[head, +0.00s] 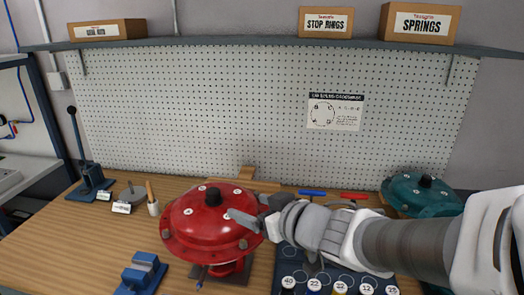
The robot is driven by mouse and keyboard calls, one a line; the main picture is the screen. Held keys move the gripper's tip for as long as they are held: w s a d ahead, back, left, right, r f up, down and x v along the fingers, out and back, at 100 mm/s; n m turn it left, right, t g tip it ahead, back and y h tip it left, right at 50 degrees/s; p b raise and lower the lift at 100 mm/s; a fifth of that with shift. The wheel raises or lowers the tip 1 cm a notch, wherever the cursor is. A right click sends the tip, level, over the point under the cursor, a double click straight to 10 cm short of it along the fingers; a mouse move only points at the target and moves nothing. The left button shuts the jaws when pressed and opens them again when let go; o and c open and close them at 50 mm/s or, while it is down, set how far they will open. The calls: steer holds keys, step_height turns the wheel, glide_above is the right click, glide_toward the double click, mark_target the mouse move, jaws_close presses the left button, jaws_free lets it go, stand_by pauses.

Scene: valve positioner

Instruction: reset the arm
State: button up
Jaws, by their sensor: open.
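My arm (405,247) reaches in from the right edge of the head view, over the workbench. My gripper (243,212) is at its left end, beside the right part of the red domed valve actuator (196,222). One grey finger overlaps the red dome in the picture; I cannot tell whether it touches. The gripper is open, and I see nothing held in it. The red actuator stands upright on the bench, with a black cap on top and bolts around its rim.
A teal domed actuator (420,192) stands at the back right, partly behind my arm. A dark blue mat (268,283) with several numbered bottles lies below the arm. A blue vise (143,272) and a lever press (85,165) are at left. A shelf (230,43) with boxes runs above.

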steer(key=shift+d, duration=0.1)
steer(key=s+d+r+m+t+h, duration=0.15)
steer(key=d+m+h, duration=0.5)
steer(key=d, duration=0.75)
steer(key=s+d+f+g+h, duration=0.1)
steer(key=s+g, duration=0.5)
steer(key=s, duration=0.8)
steer(key=shift+s+d+f+m+g+h, duration=0.15)
steer(key=shift+d+f+m+g+h, duration=0.25)
steer(key=shift+f, duration=0.25)
